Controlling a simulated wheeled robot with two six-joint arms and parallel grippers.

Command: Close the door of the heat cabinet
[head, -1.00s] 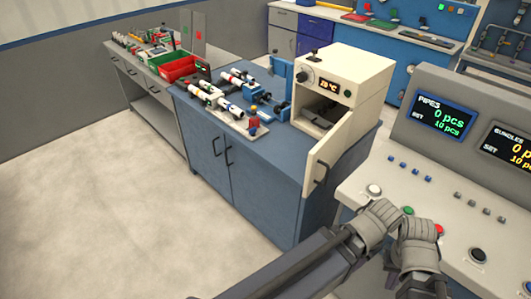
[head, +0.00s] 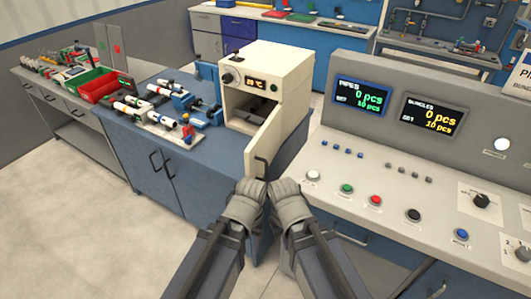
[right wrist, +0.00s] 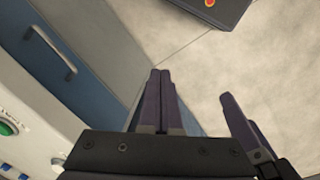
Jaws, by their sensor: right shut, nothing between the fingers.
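The heat cabinet (head: 293,78) is a cream box with a dial and a small display, standing on the blue cupboard. Its door (head: 264,140) is open, swung out toward me, with a dark handle low on it. The dark inside of the cabinet shows. My left gripper (head: 249,187) and my right gripper (head: 284,187) are side by side just below the door in the head view. I cannot tell whether either touches it. In the right wrist view my right gripper (right wrist: 162,75) has its fingers together with nothing between them. The left gripper's jaws are unclear.
The control console (head: 400,185) with buttons and two displays stands close on the right. A red bin (head: 97,88) is farther left. Floor at the left is clear.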

